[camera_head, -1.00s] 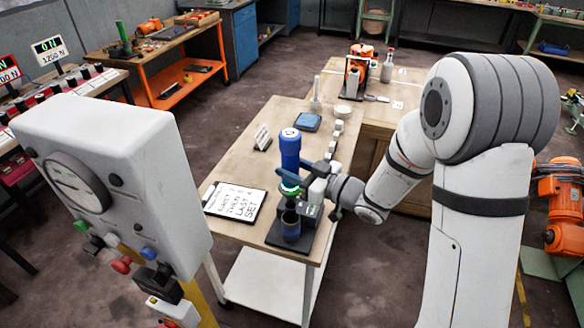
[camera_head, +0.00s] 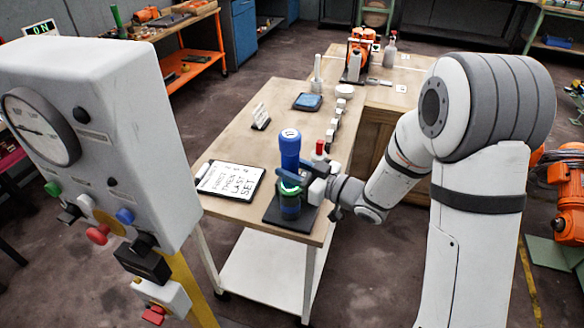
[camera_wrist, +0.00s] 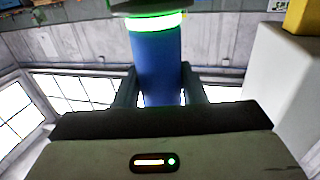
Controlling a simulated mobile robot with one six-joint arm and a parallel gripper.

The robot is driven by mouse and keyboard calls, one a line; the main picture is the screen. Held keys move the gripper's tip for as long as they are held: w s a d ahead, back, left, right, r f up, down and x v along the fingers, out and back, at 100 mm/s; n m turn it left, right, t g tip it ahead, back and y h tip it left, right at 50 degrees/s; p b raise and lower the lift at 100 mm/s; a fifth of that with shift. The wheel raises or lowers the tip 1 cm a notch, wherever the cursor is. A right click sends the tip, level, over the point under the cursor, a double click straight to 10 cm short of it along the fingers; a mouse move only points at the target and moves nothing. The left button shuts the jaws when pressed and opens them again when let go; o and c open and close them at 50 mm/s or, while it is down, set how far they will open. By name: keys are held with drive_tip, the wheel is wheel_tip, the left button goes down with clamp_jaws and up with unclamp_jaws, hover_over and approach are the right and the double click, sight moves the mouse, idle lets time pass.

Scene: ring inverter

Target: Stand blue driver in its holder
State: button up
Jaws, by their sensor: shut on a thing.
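In the wrist view the driver's blue body (camera_wrist: 158,62) is between the two fingers of my gripper (camera_wrist: 160,88). The driver's lower end is at or in the holder's mouth; the exact depth is hidden.
A lettered white board (camera_head: 229,180) lies left of the holder on the wooden table (camera_head: 240,145). A red-topped item (camera_head: 319,150) stands close behind my gripper. A grey control box with a gauge (camera_head: 95,130) fills the left foreground.

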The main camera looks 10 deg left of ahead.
drive_tip(key=shift+f, duration=0.45)
drive_tip(key=shift+f+b, duration=0.15)
drive_tip(key=shift+b, duration=0.3)
drive_tip(key=o, duration=1.2)
drive_tip(key=shift+f, duration=0.15)
drive_tip(key=shift+d, duration=0.1)
